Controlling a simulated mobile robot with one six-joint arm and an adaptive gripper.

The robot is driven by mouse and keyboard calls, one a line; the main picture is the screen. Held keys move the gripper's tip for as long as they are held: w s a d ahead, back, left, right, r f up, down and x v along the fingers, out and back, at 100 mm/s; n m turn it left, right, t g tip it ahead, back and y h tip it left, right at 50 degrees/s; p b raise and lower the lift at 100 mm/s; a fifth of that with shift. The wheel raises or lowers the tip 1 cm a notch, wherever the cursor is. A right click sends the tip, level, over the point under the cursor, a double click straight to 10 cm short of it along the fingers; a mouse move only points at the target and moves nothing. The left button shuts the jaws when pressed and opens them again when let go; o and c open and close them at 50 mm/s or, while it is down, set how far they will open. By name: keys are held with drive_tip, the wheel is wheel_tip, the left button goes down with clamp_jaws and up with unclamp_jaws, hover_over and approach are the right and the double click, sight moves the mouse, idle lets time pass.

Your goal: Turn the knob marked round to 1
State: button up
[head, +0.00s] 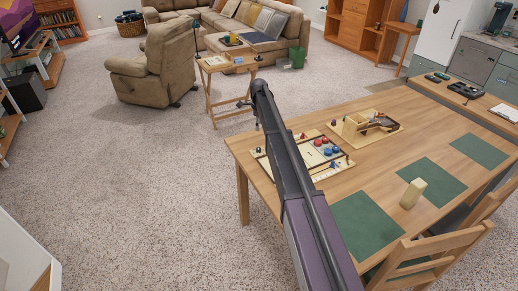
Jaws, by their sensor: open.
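A flat light wooden board (318,170) lies on the dining table (400,140), partly behind my arm. It carries several red and blue round pieces (327,148) on a dark patch, with small dark pegs around it. Beside it, a second wooden board (384,135) holds a small box and a dark tray-like part. I cannot make out which part is the knob marked round, nor any numbers. My arm rises from the bottom across the near-left part of the table. My gripper cannot be made out; my arm hides the area beyond its bend.
Green placemats (365,221) and a pale block (413,193) occupy the table's near side. Wooden chairs (430,258) stand at the lower right. A small side table (212,90) and a recliner (160,60) stand behind. The carpet on the left is clear.

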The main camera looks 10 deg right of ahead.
sight(259, 148)
drive_tip(key=shift+f, duration=0.15)
drive_tip(key=f+b, duration=0.6)
drive_tip(key=b, duration=0.1)
drive_tip(key=f+b, duration=0.6)
drive_tip(key=f, duration=0.1)
drive_tip(key=shift+s+f+b, duration=0.2)
drive_tip(key=shift+f+b, duration=0.05)
drive_tip(key=shift+b, duration=0.15)
idle(0.3)
idle(0.3)
clamp_jaws()
